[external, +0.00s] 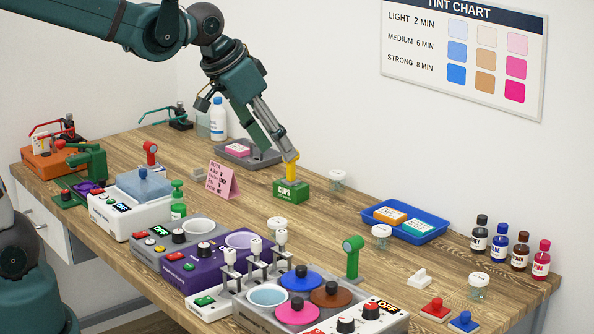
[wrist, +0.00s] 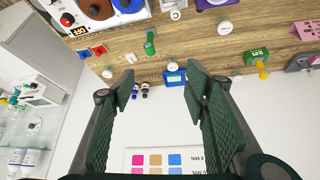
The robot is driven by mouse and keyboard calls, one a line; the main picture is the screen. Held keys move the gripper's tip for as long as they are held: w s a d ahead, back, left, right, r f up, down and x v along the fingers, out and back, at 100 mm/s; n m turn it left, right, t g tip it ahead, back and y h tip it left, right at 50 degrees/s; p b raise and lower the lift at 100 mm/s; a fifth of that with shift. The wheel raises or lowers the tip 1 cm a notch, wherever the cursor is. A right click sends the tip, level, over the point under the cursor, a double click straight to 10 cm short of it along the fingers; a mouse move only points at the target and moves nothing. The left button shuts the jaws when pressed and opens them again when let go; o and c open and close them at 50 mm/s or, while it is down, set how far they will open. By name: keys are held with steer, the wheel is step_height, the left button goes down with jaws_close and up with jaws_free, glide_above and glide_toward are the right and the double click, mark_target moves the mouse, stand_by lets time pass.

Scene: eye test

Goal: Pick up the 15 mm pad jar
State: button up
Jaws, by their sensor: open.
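Several clear jars with white lids stand on the wooden table. In the external view, one jar (external: 338,180) is right of the clips box, one (external: 381,236) is just in front of the blue tray, one (external: 278,228) is behind the stamp-like levers, and one (external: 480,283) is at the right front. Their lid print is too small to read, so I cannot tell which is the 15 mm pad jar. My gripper (external: 280,150) is open and empty, raised at the back of the table. In the wrist view, its open fingers (wrist: 162,80) have no jar between them.
A green clips box (external: 291,191) with a yellow top overlaps my fingertips in the external view. A blue tray (external: 446,226) holds orange and teal packs. Small bottles (external: 500,242) stand at the right edge. Machines with knobs fill the front left.

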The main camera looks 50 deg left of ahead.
steer(key=w+d+f+m, duration=0.2)
steer(key=w+d+f, duration=0.1)
steer(key=w+d, duration=0.55)
steer(key=m+g+h, duration=0.2)
steer(key=m+g, duration=0.1)
steer(key=m, duration=0.1)
glide_above(477, 277)
steer(key=s+a, duration=0.2)
step_height(477, 277, down, 21)
steer(key=shift+w+d, duration=0.2)
steer(key=shift+d, duration=0.05)
steer(key=shift+r, duration=0.1)
steer(key=shift+x, duration=1.3)
steer(key=shift+x, duration=2.6)
